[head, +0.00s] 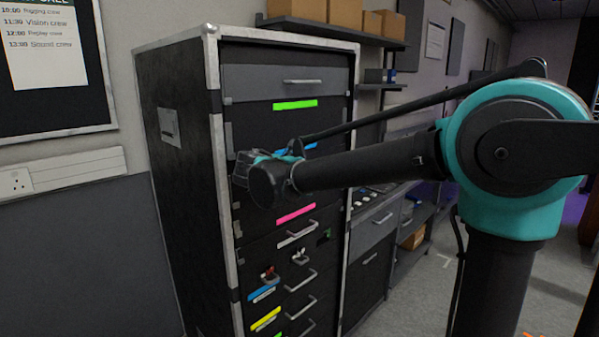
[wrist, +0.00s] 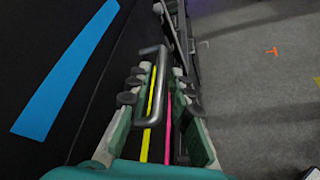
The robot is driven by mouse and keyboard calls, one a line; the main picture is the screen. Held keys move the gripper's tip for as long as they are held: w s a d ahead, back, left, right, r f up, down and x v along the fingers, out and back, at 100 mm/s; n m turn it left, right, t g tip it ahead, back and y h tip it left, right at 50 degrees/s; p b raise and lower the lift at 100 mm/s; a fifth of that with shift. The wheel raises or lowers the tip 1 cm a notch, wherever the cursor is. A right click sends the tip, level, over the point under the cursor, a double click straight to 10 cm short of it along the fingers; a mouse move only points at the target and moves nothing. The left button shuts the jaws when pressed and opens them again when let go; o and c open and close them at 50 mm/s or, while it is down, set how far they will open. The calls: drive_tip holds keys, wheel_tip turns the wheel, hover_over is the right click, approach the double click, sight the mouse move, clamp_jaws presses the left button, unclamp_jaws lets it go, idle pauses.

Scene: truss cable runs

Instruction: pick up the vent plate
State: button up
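I cannot pick out the vent plate for certain in either view. My gripper (wrist: 158,88) is at the front of the tall black rack (head: 180,140). In the wrist view its two teal fingers stand apart, one on each side of a grey bar handle (wrist: 161,68). Gaps show between the fingers, and I see no clear grip on the handle. A blue strip (wrist: 65,75) lies on the dark panel to the left. In the head view my forearm and wrist cover the rack's middle and hide the fingertips and that handle.
The rack carries a green strip (head: 295,104), a pink strip (head: 296,214) and a yellow strip (head: 265,319), with bar handles on several fronts. Cardboard boxes (head: 345,13) stand on a shelf at the back. Grey floor (wrist: 250,90) right of the rack is open.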

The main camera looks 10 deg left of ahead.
drive_tip(key=shift+x, duration=0.85)
clamp_jaws()
drive_tip(key=s+d+r, duration=0.8)
drive_tip(key=d, duration=0.3)
drive_tip(key=shift+s+r, duration=0.3)
drive_tip(key=shift+s, duration=0.05)
drive_tip(key=shift+r, duration=0.65)
drive_tip(key=s+d, duration=0.4)
drive_tip(key=d, duration=0.1)
drive_tip(key=shift+d, duration=0.25)
idle(1.0)
